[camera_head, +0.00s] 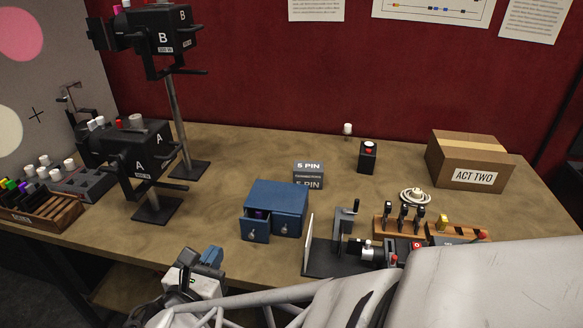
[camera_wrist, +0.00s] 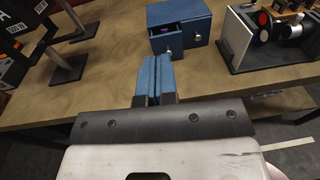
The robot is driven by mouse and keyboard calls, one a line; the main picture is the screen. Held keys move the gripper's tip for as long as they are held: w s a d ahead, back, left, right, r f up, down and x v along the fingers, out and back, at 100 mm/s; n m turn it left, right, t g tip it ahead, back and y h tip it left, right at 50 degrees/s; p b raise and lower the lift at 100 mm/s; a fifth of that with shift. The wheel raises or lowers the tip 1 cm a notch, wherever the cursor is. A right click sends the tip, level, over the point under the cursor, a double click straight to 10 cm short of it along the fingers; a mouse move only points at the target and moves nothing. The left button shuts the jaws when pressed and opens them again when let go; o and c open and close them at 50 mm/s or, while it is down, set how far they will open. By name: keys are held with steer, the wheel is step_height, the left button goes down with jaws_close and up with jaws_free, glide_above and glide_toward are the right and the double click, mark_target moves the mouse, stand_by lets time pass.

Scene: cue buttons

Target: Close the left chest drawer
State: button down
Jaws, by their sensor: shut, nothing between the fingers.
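A small blue chest (camera_head: 282,200) with two drawers side by side stands near the table's front edge. Its left drawer (camera_head: 256,228) is pulled out, with a purple item (camera_head: 259,214) inside. Its right drawer (camera_head: 288,222) is flush with the chest front. The chest (camera_wrist: 185,14) and the open left drawer (camera_wrist: 165,42) also show at the top of the wrist view. My gripper (camera_wrist: 156,62) has blue fingers, shut together and empty. It is in front of the drawer and apart from it. In the head view my gripper (camera_head: 212,254) is at the table's front edge, left of the drawer.
A black device with a white panel (camera_head: 308,242) stands close to the chest's right. Lamps A (camera_head: 135,150) and B (camera_head: 155,38) stand on the left. A 5 PIN box (camera_head: 308,170) stands behind the chest. A cardboard box (camera_head: 466,162) is at right. Table left of the chest is clear.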

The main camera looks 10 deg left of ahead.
step_height(320, 180, down, 11)
steer(key=shift+w, duration=0.2)
stand_by(0.3)
glide_toward(252, 231)
steer(key=shift+w+d+f, duration=0.1)
steer(key=shift+w, duration=0.7)
steer(key=shift+w+d+f, duration=0.1)
steer(key=shift+w+d, duration=0.05)
steer(key=shift+w, duration=0.6)
steer(key=shift+w+d+f, duration=0.1)
steer(key=shift+w+f, duration=0.05)
steer(key=shift+w, duration=1.1)
steer(key=shift+w, duration=0.15)
steer(key=shift+w, duration=2.15)
